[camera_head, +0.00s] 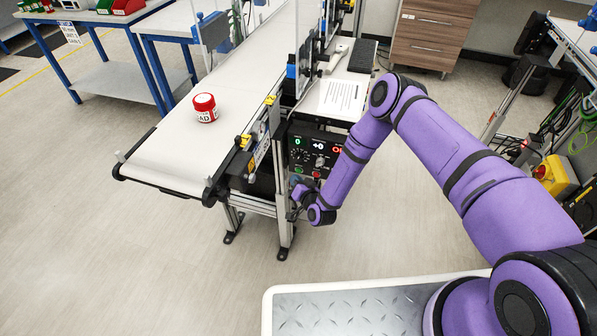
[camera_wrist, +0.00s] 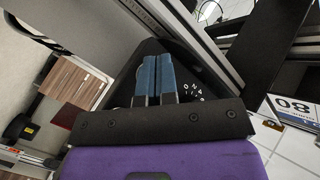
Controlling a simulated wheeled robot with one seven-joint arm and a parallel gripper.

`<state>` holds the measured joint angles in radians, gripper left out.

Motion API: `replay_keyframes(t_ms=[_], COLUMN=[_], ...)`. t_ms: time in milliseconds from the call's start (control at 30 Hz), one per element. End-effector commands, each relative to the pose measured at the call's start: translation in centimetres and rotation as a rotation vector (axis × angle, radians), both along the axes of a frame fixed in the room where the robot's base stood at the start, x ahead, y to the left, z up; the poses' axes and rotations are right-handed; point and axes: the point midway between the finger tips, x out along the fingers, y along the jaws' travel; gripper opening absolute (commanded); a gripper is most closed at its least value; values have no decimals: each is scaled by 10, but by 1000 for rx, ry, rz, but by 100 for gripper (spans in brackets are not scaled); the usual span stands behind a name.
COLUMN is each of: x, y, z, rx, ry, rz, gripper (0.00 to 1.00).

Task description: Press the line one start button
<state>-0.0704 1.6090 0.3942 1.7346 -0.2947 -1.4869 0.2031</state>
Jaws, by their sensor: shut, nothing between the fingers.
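A dark control panel (camera_head: 322,150) with lit readouts, knobs and small buttons is mounted on the side of the belt conveyor (camera_head: 165,158). A small greenish button (camera_head: 298,170) and a red one (camera_head: 316,174) show low on it; their labels are too small to read. My gripper (camera_wrist: 154,78) is shut, its blue fingertips together and empty, in front of a dark surface with small white markings (camera_wrist: 196,87). In the head view my wrist is bent low beside the panel's lower edge and hides part of it. I cannot tell whether the fingertips touch anything.
A red and white jar (camera_head: 206,108) stands upright on the belt. A printed sheet (camera_head: 343,96) lies on a ledge above the panel. Metal conveyor legs (camera_head: 284,228) stand close to my wrist. The floor (camera_head: 130,260) at the front left is clear.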

Motion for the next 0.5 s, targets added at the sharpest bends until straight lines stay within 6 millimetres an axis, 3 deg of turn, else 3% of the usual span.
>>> replay_keyframes(t_ms=[500], x=[7], y=[-3], z=[0], rx=[0], ry=[0], rz=[0], gripper=[0])
